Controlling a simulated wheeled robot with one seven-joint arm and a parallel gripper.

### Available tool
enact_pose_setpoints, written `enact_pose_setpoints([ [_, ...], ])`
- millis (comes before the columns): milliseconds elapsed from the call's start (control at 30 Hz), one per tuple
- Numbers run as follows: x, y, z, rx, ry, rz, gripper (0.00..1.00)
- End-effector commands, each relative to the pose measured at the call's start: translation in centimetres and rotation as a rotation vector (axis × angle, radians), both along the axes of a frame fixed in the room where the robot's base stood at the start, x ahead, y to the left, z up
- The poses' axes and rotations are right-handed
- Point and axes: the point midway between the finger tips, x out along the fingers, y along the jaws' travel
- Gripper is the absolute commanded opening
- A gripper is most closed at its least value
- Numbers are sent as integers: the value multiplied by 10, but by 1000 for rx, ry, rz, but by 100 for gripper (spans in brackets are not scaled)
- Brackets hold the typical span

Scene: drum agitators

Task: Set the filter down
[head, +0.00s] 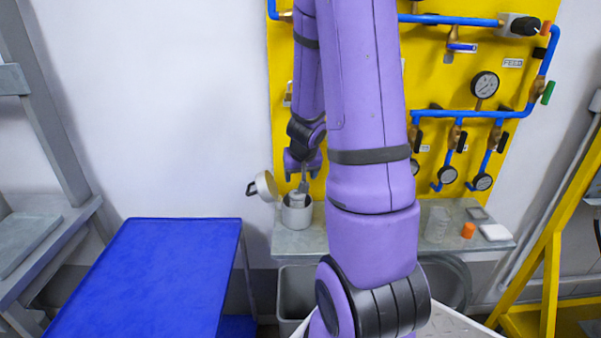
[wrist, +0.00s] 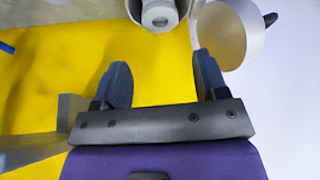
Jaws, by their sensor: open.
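A grey cylindrical pot (head: 297,217) stands on the left end of the metal bench. A pale grey cylindrical piece, which looks like the filter (head: 298,199), sits in its mouth. In the wrist view the filter (wrist: 160,14) shows inside the pot's rim at the top edge, cut off by the frame. A round lid (head: 265,187) with a black handle stands open at the pot's left; it also shows in the wrist view (wrist: 232,35). My gripper (head: 303,186) is above the pot. In the wrist view my gripper (wrist: 160,75) is open, with nothing between its fingers.
A yellow panel (head: 450,75) with blue pipes and gauges is behind the bench (head: 313,243). A clear beaker (head: 436,224), an orange cap (head: 468,230) and a white block (head: 496,232) are at the right. A blue-topped table (head: 150,280) at the left is bare. My arm hides the bench middle.

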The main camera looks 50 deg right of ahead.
Motion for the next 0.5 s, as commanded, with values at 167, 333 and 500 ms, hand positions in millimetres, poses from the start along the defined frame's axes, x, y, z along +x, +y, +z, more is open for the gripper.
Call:
enact_pose_setpoints([
  [167,-1,1,4,0,-2,-1,66],
  [333,3,10,15,9,-20,21,66],
  [500,19,54,56,50,-90,126,66],
])
